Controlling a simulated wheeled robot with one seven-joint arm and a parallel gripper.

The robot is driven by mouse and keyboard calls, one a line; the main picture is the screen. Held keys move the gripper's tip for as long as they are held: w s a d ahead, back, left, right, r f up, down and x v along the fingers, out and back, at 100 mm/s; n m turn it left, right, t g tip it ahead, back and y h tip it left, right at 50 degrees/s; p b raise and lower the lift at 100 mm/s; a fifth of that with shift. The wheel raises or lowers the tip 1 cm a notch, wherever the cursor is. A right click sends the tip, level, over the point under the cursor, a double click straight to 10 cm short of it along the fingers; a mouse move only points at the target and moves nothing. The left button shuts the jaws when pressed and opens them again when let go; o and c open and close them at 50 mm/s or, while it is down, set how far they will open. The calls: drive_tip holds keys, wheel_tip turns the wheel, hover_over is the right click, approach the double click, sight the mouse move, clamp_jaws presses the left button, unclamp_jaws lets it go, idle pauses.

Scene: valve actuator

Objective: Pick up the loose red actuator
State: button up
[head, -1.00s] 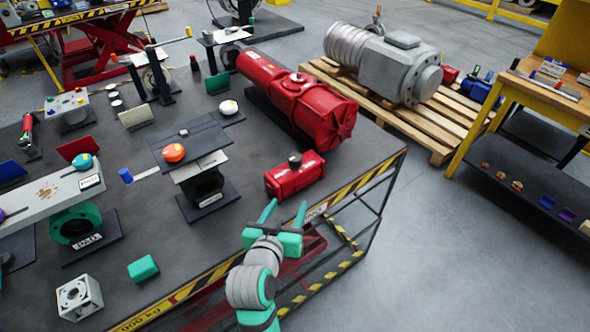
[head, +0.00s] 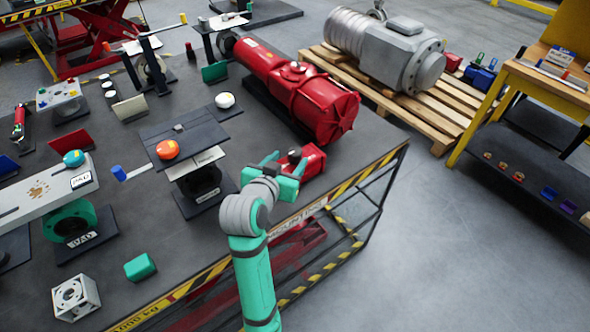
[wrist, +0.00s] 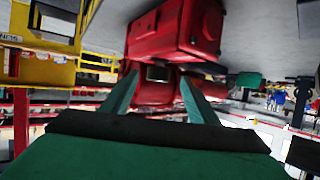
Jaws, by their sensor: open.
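The loose red actuator (head: 315,161) is a small red box with a dark knob on top, near the right edge of the dark table. In the head view my gripper partly covers its left side. My gripper (head: 287,161) has teal fingers, spread apart with nothing held. In the wrist view, which looks upside down, the red actuator (wrist: 175,32) is large at the top, ahead of the open fingers (wrist: 158,80). I cannot tell the exact gap, but the fingers do not enclose it.
A large red cylindrical actuator (head: 310,100) lies behind the small one. A stand with a dark plate and orange knob (head: 168,149) is left of my gripper. The table (head: 225,265) has a striped front edge. A wooden pallet (head: 440,110) holds a grey motor.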

sight(293, 155)
drive_tip(key=shift+r+x, duration=0.2)
drive_tip(key=shift+x, duration=2.5)
drive_tip(key=shift+d, duration=0.15)
clamp_jaws()
drive_tip(key=shift+r, duration=0.2)
